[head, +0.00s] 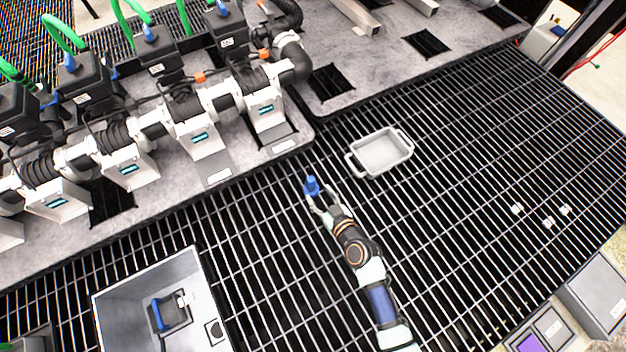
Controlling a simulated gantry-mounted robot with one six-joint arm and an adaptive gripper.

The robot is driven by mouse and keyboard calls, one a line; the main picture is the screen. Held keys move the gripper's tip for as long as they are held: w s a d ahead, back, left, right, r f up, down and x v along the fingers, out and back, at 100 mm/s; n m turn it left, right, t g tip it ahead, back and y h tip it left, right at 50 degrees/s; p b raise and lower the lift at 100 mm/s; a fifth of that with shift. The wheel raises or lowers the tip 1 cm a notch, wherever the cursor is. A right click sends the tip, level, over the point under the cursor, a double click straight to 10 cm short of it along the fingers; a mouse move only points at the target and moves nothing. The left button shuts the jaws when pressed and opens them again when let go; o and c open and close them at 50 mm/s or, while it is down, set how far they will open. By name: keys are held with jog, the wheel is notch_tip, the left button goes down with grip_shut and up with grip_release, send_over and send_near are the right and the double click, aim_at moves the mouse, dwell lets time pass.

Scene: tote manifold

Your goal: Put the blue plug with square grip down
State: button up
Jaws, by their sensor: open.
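A small blue plug (312,185) is near the middle of the head view, over the dark floor grating (270,225). It appears upright, with a narrower top. My gripper (315,198) is open right at the plug, its fingers at the plug's lower part. I cannot tell whether the fingers touch it, or whether its base rests on the grating. The shape of its grip is too small to make out.
A light grey tray with handles (382,152) lies right of the plug. A grey tote (186,262) at lower left holds a blue-and-dark item (170,312). The white-and-black manifold (200,130) spans the upper left. Several small pale pieces lie at right. Grating between is clear.

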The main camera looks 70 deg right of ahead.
aim_at(313, 183)
jog(key=shift+w+d+f, duration=0.2)
jog(key=shift+w+d, duration=0.15)
jog(key=shift+d, duration=0.25)
jog(key=shift+w+d+f, duration=0.15)
jog(key=shift+w+d, duration=0.15)
jog(key=shift+d, duration=0.25)
jog(key=shift+w+d, duration=0.15)
jog(key=shift+w, duration=0.15)
jog(key=x, duration=0.1)
jog(key=b+x, duration=0.1)
jog(key=x, duration=0.1)
jog(key=b+x, duration=0.1)
jog(key=x, duration=0.1)
jog(key=shift+f, duration=0.3)
jog(key=shift+s, duration=0.1)
jog(key=shift+c, duration=0.8)
grip_shut()
